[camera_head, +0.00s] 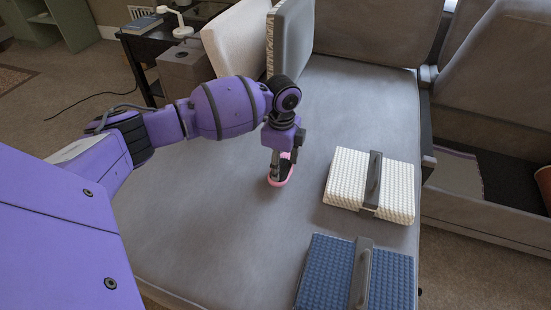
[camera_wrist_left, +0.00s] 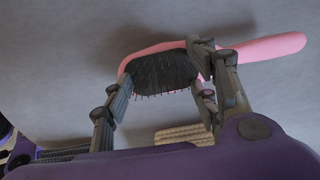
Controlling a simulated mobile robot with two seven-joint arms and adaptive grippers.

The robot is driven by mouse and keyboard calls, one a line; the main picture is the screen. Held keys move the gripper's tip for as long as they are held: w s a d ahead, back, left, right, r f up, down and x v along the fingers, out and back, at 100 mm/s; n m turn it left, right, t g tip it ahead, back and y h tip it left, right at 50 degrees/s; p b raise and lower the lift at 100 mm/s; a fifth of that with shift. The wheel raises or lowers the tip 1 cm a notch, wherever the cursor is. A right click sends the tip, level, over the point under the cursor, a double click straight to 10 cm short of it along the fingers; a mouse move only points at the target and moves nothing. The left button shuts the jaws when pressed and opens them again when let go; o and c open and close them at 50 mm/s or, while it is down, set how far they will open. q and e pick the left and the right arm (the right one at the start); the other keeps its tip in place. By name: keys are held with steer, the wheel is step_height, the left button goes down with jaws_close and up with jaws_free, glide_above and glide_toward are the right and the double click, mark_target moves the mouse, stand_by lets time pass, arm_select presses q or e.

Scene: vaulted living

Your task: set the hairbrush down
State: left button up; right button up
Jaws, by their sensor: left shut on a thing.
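The pink hairbrush (camera_head: 289,180) is at my left gripper, low over the grey sofa seat (camera_head: 190,220). In the left wrist view the hairbrush (camera_wrist_left: 275,47) shows its dark bristle pad, with its pink handle reaching to the right. My left gripper (camera_head: 282,168) points down and is shut on the hairbrush. In the left wrist view its fingers (camera_wrist_left: 163,97) are on either side of the brush head. I cannot tell whether the brush touches the seat. My right gripper is not in view.
A white textured bundle with a grey band (camera_head: 342,180) lies right of the gripper. A similar blue one (camera_head: 325,270) lies nearer. Cushions (camera_head: 236,45) stand at the back left. The seat left of and behind the brush is clear.

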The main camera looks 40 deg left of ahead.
arm_select(q)
step_height(320, 180, down, 2)
steer(key=shift+d+f, duration=0.1)
steer(key=shift+d, duration=0.05)
steer(key=o, duration=1.4)
step_height(320, 180, up, 12)
steer(key=p, duration=0.3)
steer(key=shift+r+p, duration=0.2)
steer(key=shift+p, duration=0.15)
steer(key=shift+w, duration=0.1)
